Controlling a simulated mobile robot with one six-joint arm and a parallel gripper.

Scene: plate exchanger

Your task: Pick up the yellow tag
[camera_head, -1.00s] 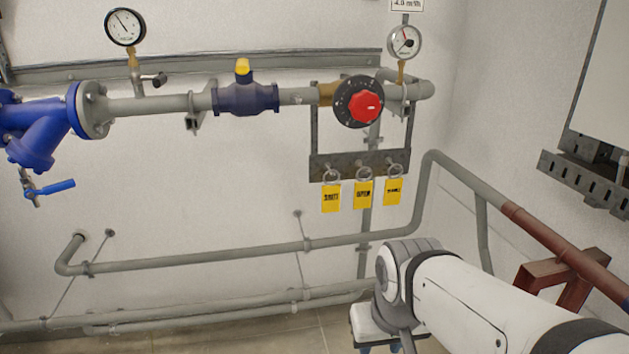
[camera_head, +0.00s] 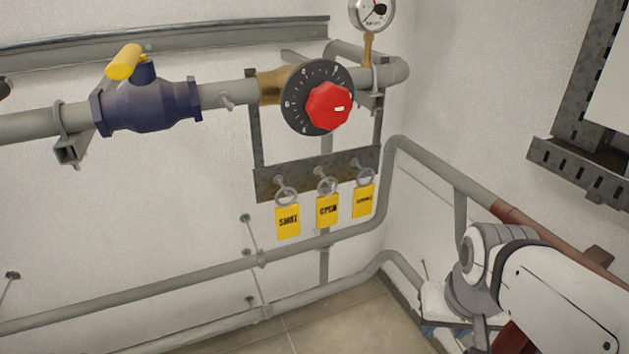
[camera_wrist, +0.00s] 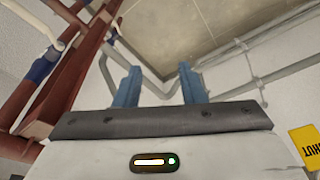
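Three yellow tags hang from rings on a dark metal bracket (camera_head: 318,174) below the red knob. The left tag (camera_head: 288,221) reads SHUT, the middle tag (camera_head: 327,211) reads OPEN, and the right tag's (camera_head: 364,201) print is too small to read surely.
A red knob (camera_head: 329,106) on a black dial sits above the bracket, beside a yellow-handled valve (camera_head: 150,105). Grey pipes (camera_head: 180,284) run below and behind the tags. A brown pipe (camera_head: 515,220) and a red frame (camera_wrist: 65,90) stand at the right. The space before the tags looks clear.

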